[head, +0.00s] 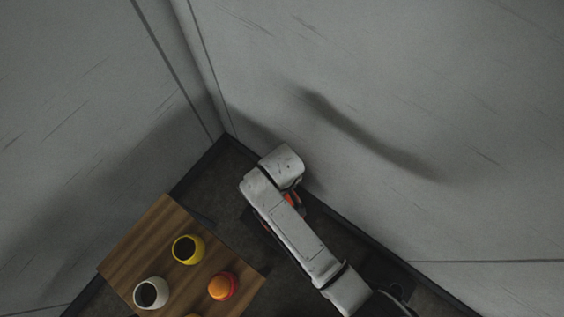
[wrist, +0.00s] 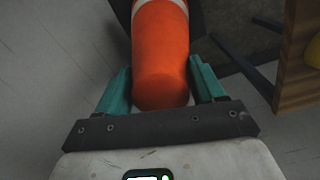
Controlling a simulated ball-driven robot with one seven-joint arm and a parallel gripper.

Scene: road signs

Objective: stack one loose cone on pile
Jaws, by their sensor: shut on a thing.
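My gripper (wrist: 160,78) has its teal fingers on both sides of an orange cone (wrist: 160,55) in the wrist view and is shut on it. The cone's rounded narrow end is close to the gripper, and a white band crosses it farther away. A dark flat part, perhaps its base, shows beyond it. In the head view a small bit of orange-red (head: 292,199) shows beside my arm; the arm hides the gripper and most of the cone. Whether the held cone stands on the floor or on other cones cannot be told. I cannot make out a separate pile.
A wooden table (head: 150,232) at lower left in the head view bears a yellow cup (head: 188,250), a white cup (head: 151,293) and a round orange-red thing (head: 222,286). Its edge (wrist: 297,60) shows at right in the wrist view. Grey walls (head: 350,110) meet in a corner beyond my arm.

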